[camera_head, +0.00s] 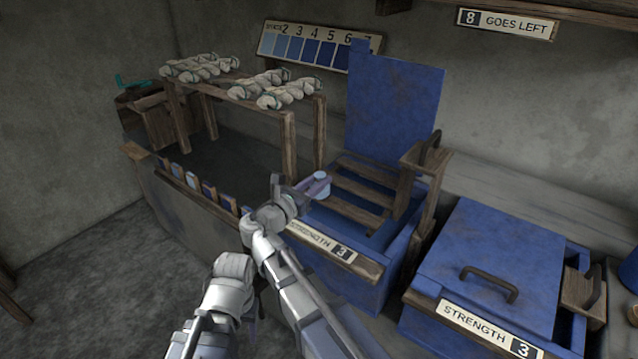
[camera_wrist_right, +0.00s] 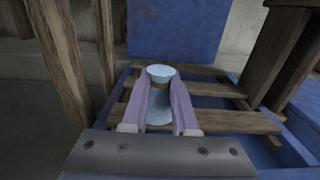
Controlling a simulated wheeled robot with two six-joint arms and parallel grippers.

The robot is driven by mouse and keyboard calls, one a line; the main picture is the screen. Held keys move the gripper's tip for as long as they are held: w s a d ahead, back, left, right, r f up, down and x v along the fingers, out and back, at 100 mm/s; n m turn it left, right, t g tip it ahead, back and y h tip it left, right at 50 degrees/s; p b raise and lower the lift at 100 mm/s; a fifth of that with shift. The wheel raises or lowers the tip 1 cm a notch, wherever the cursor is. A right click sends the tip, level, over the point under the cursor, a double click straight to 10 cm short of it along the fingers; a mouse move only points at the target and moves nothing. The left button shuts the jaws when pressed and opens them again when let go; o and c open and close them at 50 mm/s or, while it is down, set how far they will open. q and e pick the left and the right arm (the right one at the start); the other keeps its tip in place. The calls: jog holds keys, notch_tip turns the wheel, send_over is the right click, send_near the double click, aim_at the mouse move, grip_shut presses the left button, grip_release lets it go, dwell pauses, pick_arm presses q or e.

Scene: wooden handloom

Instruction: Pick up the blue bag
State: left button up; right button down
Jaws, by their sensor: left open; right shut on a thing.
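The blue bag (camera_wrist_right: 160,103) is small and pale blue, with a flared top and a tan tie around its neck. My right gripper (camera_wrist_right: 159,95) is shut on it, one pale purple finger on each side. In the head view the bag (camera_head: 321,181) shows in my right gripper (camera_head: 314,187), above the slatted top of the left blue vat. My left gripper (camera_head: 240,268) is lower and further left, empty as far as I see; its fingertips are mostly hidden by my right arm.
The left vat has wooden slats (camera_head: 361,190) and a raised blue lid (camera_head: 394,98). A wooden rack (camera_head: 288,128) with pale yarn skeins (camera_head: 288,93) stands behind left. Floor (camera_head: 95,255) at left is clear.

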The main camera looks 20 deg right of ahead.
aim_at(319, 175)
notch_tip(319, 175, up, 10)
jog(key=p, duration=0.9)
jog(key=shift+p, duration=0.4)
